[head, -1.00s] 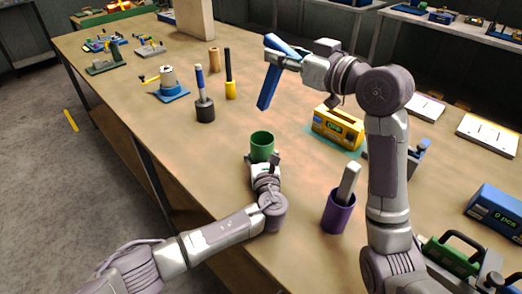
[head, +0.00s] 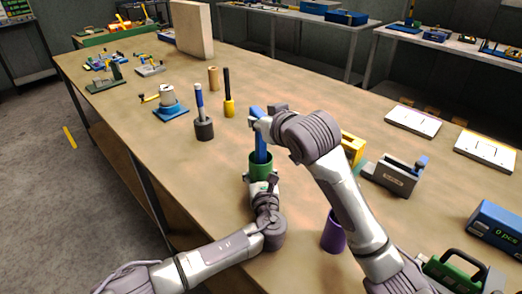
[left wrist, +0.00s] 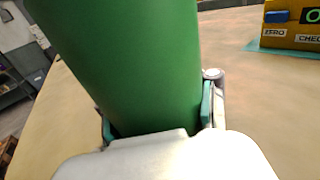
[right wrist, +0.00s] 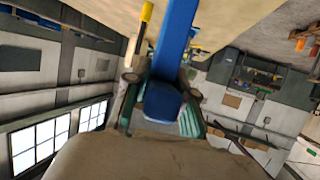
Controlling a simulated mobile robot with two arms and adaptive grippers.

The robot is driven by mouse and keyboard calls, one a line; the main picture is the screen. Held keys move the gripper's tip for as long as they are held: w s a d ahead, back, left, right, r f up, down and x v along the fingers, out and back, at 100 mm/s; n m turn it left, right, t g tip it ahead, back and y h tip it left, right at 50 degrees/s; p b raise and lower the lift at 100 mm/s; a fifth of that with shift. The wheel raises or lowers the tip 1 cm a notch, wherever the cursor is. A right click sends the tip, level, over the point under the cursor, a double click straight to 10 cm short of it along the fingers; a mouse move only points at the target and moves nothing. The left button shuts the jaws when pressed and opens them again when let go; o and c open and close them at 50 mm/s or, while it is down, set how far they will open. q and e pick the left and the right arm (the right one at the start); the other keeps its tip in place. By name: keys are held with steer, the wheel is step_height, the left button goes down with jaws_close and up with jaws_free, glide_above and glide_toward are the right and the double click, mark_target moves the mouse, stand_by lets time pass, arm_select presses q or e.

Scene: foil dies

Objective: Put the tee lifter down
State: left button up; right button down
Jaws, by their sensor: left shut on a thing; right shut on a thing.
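The tee lifter, a blue T-shaped bar (head: 260,148), is upright in the head view, its lower end at the mouth of the green cup (head: 261,167) and seemingly inside it. My right gripper (head: 264,122) is shut on the lifter near its top; the right wrist view shows the blue bar (right wrist: 175,45) between the fingers. My left gripper (head: 263,183) is shut on the green cup, which fills much of the left wrist view (left wrist: 130,60). How deep the lifter sits in the cup is hidden.
A dark holder (head: 204,130) with a blue-handled tool and a yellow holder (head: 229,109) with a black rod stand behind left. The table left of the cup is clear.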

mark_target(263, 148)
steer(key=shift+f, duration=3.8)
steer(key=c, duration=1.4)
jaws_free()
steer(key=shift+f, duration=0.25)
steer(key=o, duration=0.4)
steer(key=shift+o, duration=0.2)
steer(key=shift+r, duration=0.25)
steer(key=v, duration=0.7)
steer(key=shift+s, duration=0.2)
